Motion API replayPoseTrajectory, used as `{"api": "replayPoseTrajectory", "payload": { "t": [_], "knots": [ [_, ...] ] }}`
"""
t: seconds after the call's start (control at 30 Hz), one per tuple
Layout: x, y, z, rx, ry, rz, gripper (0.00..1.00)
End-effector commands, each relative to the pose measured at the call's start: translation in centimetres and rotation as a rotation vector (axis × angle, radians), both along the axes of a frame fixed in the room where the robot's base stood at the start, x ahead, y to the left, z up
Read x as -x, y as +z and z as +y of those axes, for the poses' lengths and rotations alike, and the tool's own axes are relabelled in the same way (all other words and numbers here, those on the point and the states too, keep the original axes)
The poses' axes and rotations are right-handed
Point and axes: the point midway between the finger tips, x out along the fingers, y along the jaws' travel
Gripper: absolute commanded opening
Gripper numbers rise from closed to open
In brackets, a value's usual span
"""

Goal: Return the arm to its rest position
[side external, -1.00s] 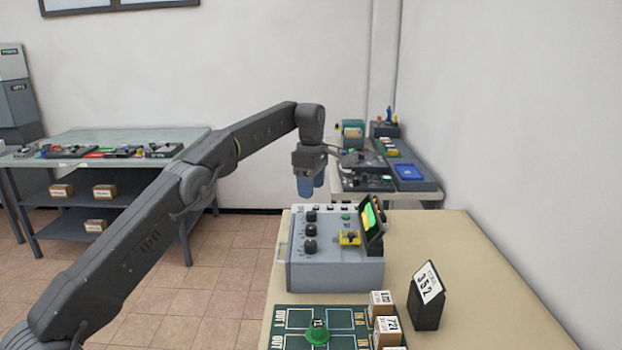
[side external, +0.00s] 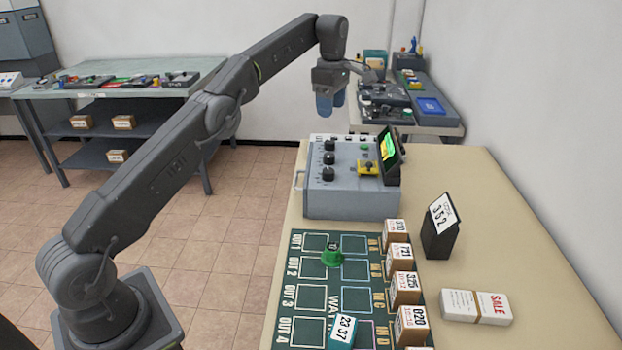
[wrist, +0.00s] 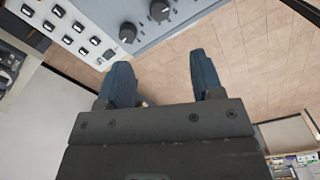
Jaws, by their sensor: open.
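My gripper (side external: 330,104) hangs with its blue fingers pointing down, above and behind the grey control box (side external: 350,201) in the side external view. In the wrist view my gripper (wrist: 160,82) shows its two blue fingers apart, with nothing between them but tiled floor beyond. The control box (wrist: 107,22) fills the top left of that view, with dark knobs and rows of small switches. My arm reaches from its base at the lower left up to the gripper.
A green mat (side external: 306,296) on the beige table (side external: 510,250) holds a green piece (side external: 331,257) and a box marked 23 37 (side external: 343,331). Several labelled boxes line its right edge. A black stand marked 352 (side external: 440,228) and a SALE stack (side external: 476,306) stand right. A shelf table (side external: 92,90) is behind left.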

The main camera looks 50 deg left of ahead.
Motion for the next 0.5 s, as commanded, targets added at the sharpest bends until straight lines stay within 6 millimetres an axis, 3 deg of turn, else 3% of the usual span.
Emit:
{"api": "replayPoseTrajectory", "payload": {
  "t": [0.27, 0.5],
  "knots": [
    [3.0, 6.3, -2.9, -0.029, -0.311, -0.079, 0.61],
    [9.2, 10.7, -6.3, -0.087, -0.678, -0.160, 0.61]
  ]
}}
